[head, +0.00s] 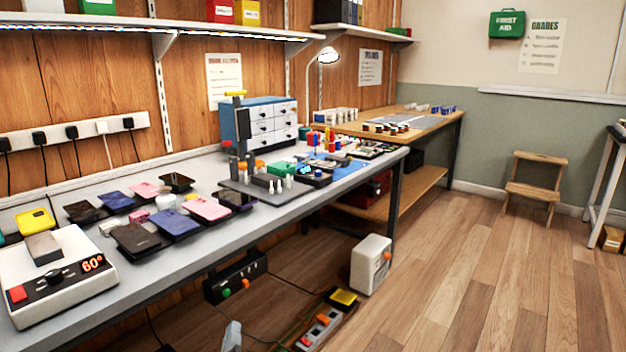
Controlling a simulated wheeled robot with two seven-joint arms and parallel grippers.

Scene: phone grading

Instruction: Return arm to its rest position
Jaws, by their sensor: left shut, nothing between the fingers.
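My left gripper (232,335) shows only as a small pale grey piece at the bottom edge, low in front of the workbench (300,210). It is shut and empty, apart from the bench and everything on it. The rest of my left arm is out of the picture. My right gripper is not in view.
Several phones, such as a pink one (207,208), lie on the bench beside a white heater reading 60° (60,275). Under the bench are a white box (371,264) and a power strip (318,328). A wooden step stool (535,185) stands at the back; open floor lies right.

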